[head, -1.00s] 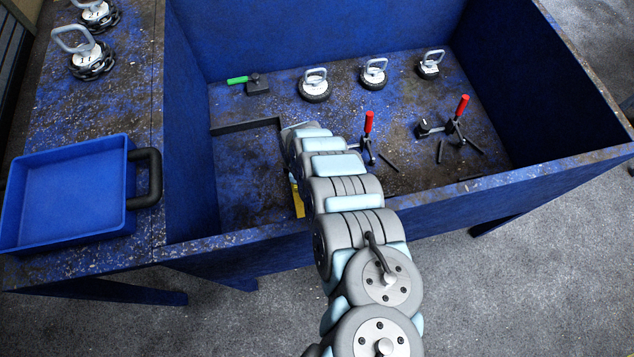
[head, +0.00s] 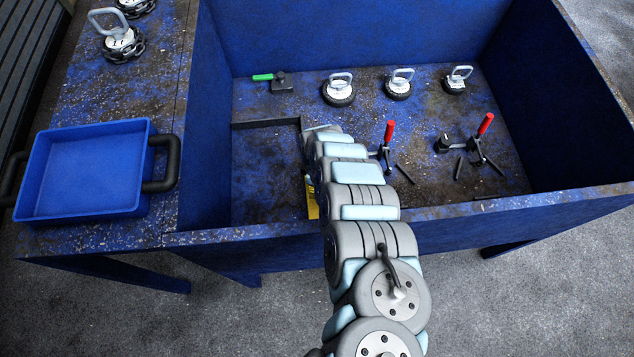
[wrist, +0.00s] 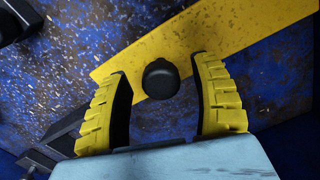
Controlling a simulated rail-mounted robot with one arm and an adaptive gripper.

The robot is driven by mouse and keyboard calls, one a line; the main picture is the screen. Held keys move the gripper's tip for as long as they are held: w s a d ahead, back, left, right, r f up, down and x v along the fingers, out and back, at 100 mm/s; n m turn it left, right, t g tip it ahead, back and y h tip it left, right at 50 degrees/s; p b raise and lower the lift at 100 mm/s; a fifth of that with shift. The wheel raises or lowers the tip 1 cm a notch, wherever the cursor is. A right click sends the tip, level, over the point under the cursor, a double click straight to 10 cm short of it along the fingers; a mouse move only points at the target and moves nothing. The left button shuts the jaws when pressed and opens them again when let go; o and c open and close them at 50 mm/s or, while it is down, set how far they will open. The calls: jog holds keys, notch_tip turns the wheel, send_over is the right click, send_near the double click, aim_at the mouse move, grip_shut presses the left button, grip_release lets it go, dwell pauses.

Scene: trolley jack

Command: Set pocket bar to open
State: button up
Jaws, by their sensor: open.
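A flat yellow bar (wrist: 215,35) runs diagonally across the wrist view, over the worn blue floor, with a round black knob (wrist: 160,79) on it. I take it for the pocket bar, but its setting cannot be told. A small yellow part (head: 312,207) shows beside my arm in the head view. My gripper (wrist: 162,72) has its two yellow-and-black fingers apart, one on each side of the knob, with visible gaps. Whether the fingertips reach down to the knob's height is unclear. My arm hides the gripper in the head view.
The blue box's front wall (head: 470,212) passes under my arm. Inside stand red-handled clamps (head: 388,132) (head: 485,125), several round pieces with loop handles (head: 338,92) and a green-handled item (head: 263,77). A blue tray (head: 85,208) sits on the left ledge.

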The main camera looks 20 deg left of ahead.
notch_tip(320, 180, up, 9)
jog(key=shift+w+d+r, duration=0.1)
jog(key=shift+r, duration=1.35)
dwell(0.5)
